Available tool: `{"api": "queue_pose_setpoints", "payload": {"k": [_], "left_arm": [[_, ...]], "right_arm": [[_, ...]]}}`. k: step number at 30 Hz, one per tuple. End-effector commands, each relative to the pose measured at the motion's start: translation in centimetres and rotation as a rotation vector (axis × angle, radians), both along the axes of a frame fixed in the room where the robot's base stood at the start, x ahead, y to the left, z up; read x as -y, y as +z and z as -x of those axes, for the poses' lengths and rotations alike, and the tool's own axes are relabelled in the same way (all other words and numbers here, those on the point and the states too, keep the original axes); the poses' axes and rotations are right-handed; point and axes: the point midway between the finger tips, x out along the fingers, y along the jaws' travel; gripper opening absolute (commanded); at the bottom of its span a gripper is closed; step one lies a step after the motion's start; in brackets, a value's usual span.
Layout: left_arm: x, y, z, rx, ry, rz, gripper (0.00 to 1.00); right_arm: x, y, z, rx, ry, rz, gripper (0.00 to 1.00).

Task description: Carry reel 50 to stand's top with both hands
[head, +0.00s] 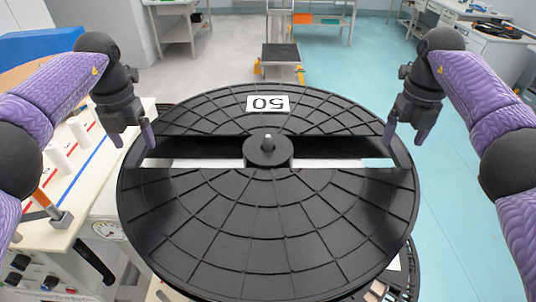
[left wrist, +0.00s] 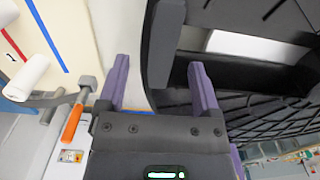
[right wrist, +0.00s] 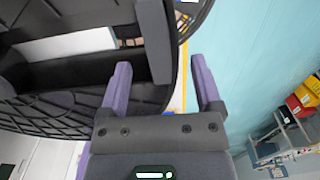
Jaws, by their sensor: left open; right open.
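Reel 50 is a large black ribbed disc (head: 265,215) with a white label (head: 268,103) that reads 50 upside down. It lies flat in front of me, with a slot across it and a hub (head: 268,150) with a grey pin. My left gripper (head: 136,140) is open at the slot's left end, its fingers (left wrist: 160,85) either side of the reel's rim. My right gripper (head: 405,142) is open at the right end, its fingers (right wrist: 161,88) likewise either side of the rim. Contact with the rim cannot be told. What bears the reel is mostly hidden.
A low stand (head: 280,55) with a dark top and orange-yellow parts is beyond the reel, probably the task's stand. A bench (head: 75,205) with white rolls is at the left. Another dark round part shows below right. Blue-green floor (head: 345,62) is clear at the right.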

Motion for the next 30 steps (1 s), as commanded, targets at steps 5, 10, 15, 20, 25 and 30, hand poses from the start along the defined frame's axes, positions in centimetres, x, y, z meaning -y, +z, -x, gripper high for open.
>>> {"api": "queue_pose_setpoints", "payload": {"k": [5, 10, 15, 20, 25, 30], "left_arm": [[0.0, -2.9, 0.0, -0.002, 0.000, 0.000, 0.82], [0.0, -4.2, 0.0, 0.000, 0.000, 0.000, 0.82], [0.0, -4.4, 0.0, 0.000, 0.000, 0.000, 0.82], [0.0, -4.4, 0.0, 0.000, 0.000, 0.000, 0.78], [0.0, -4.4, 0.0, 0.000, 0.000, 0.000, 0.42], [0.0, -4.4, 0.0, 0.000, 0.000, 0.000, 0.06]], "right_arm": [[0.0, -2.9, 0.0, -0.003, -0.001, 0.000, 0.82], [0.0, -4.2, 0.0, -0.001, 0.001, 0.000, 0.82], [0.0, -4.4, 0.0, 0.000, 0.001, 0.000, 0.82], [0.0, -4.4, 0.0, 0.000, 0.001, 0.000, 0.78], [0.0, -4.4, 0.0, 0.000, 0.001, 0.000, 0.42], [0.0, -4.4, 0.0, 0.000, 0.001, 0.000, 0.06]]}}
